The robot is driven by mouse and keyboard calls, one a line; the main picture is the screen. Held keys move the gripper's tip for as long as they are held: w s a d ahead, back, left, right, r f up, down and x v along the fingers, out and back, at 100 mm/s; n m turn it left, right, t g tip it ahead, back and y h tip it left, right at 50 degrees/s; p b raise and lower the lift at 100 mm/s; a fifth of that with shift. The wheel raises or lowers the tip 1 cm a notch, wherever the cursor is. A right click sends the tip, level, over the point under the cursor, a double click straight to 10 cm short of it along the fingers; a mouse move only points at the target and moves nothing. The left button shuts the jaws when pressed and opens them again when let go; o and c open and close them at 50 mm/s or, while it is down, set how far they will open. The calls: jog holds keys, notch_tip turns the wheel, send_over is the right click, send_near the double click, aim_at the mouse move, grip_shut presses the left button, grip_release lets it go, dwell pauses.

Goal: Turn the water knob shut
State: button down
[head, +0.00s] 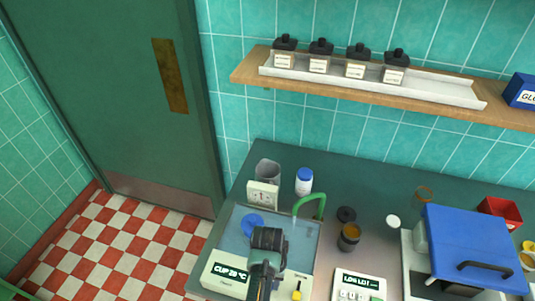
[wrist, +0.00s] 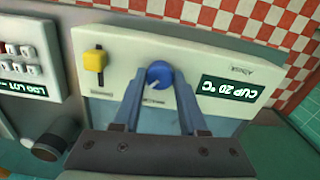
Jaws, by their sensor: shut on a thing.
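The water knob (wrist: 159,74) is a small round blue knob on the pale front panel of a bench unit, seen in the wrist view. It sits between a yellow slider (wrist: 95,61) and a dark display (wrist: 226,88) reading "CUP 20 °C". My gripper (wrist: 158,84) has one finger on each side of the knob and is shut on it. In the head view, the unit shows its display (head: 231,275) and slider (head: 297,291) at the bottom, and my arm hides the knob. The knob's angle cannot be read.
On the bench, a green curved spout (head: 317,202), a white bottle with a blue cap (head: 304,182) and a dark jar (head: 348,238) stand behind and beside the unit. A blue-lidded box (head: 465,245) is at right. A shelf (head: 300,84) holds several bottles above.

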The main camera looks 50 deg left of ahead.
jog(key=n, duration=0.4)
jog(key=shift+r+n+p, duration=0.1)
jog(key=shift+n+p, duration=0.2)
jog(key=shift+p, duration=0.05)
jog(key=shift+n, duration=1.8)
jog(key=shift+c, duration=2.2)
grip_release()
notch_tip(320, 180, up, 13)
jog(key=b, duration=0.1)
jog(key=shift+w, duration=0.1)
